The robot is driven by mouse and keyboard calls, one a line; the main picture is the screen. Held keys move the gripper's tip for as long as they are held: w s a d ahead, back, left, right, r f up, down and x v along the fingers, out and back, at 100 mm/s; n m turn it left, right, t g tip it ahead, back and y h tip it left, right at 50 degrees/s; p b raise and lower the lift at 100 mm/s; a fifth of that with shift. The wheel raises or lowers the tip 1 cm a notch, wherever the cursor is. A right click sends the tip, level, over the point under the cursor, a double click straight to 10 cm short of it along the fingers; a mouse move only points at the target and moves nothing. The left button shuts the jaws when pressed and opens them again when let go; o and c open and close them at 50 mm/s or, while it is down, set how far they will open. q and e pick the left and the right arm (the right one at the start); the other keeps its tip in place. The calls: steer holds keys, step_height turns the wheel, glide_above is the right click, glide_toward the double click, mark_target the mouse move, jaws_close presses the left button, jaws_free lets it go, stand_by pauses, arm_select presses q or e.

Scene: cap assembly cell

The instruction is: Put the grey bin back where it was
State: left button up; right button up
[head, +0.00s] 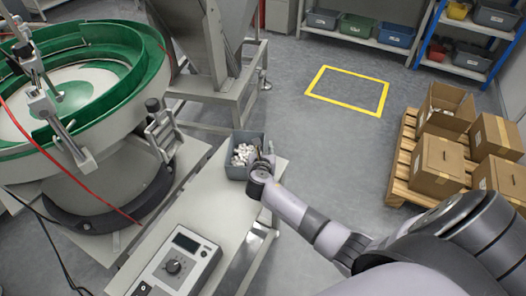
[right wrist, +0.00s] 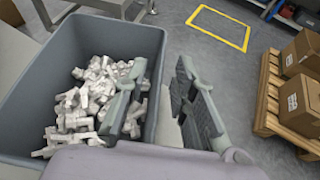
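The grey bin (head: 236,172) stands on the pale bench beside the bowl feeder and holds a heap of white parts. In the right wrist view the bin (right wrist: 62,42) fills the left side, with the white parts (right wrist: 85,105) inside. My right gripper (head: 262,160) is at the bin's right side. In the wrist view my right gripper (right wrist: 160,95) is open, one finger inside the bin and the other outside, with the side wall between them. A gap shows between the outer finger and the wall. My left gripper is out of view.
A yellow outlined square (head: 348,91) on the floor is empty. A pallet (head: 396,184) with cardboard boxes stands at right. Shelves with bins (head: 357,26) stand at the back. A control box (head: 178,264) sits on the bench's near end. The green bowl feeder (head: 95,50) is at left.

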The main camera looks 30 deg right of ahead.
steer(key=p+v, duration=0.1)
steer(key=v, duration=1.1)
steer(key=shift+a, duration=0.1)
